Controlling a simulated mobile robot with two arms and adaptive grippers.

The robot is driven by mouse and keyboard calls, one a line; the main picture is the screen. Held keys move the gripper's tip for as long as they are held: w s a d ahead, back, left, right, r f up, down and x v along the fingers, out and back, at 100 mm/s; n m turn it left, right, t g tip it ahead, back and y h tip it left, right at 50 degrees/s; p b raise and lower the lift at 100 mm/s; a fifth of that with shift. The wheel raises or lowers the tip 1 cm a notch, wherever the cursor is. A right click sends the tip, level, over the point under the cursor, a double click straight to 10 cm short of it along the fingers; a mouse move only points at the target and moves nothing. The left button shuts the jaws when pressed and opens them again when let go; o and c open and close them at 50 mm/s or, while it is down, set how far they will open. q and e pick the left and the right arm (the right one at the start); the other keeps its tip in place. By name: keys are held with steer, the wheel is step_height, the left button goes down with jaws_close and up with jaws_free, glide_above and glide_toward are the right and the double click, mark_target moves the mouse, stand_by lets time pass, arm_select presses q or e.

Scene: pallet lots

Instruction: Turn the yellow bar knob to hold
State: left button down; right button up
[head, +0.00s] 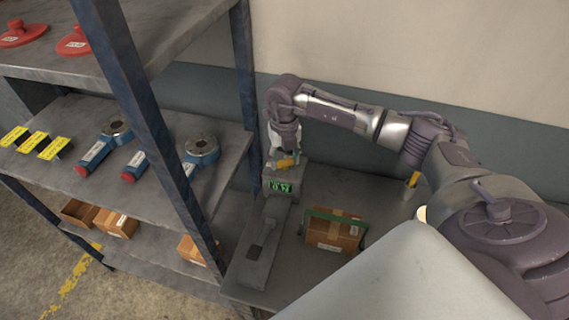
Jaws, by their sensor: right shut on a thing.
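The yellow bar knob (286,164) sits at the top of a grey device with a lit green display (280,186), on the grey bench by the wall. My right gripper (283,153) reaches down from above and is shut on the knob. Its fingers hide part of the knob, and I cannot read any markings around it. My left gripper is not in the head view.
A cardboard box (330,236) stands in a green frame (309,212) on the bench (372,197). A shelf rack (150,110) at left holds blue tools (201,150), yellow-labelled items (36,141), red parts (76,42) and small boxes. Its post stands near the device.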

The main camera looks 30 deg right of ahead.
mark_target(284, 161)
steer(key=n+b, duration=0.4)
steer(key=n, duration=0.2)
steer(key=shift+f+b, duration=0.1)
steer(key=shift+b, duration=0.3)
steer(key=n+b, duration=0.2)
steer(key=n, duration=0.1)
steer(key=shift+n+b, duration=0.4)
steer(key=shift+n, duration=0.7)
steer(key=shift+r, duration=0.2)
steer(key=o, duration=1.2)
steer(key=shift+c, duration=0.2)
step_height(284, 161, up, 12)
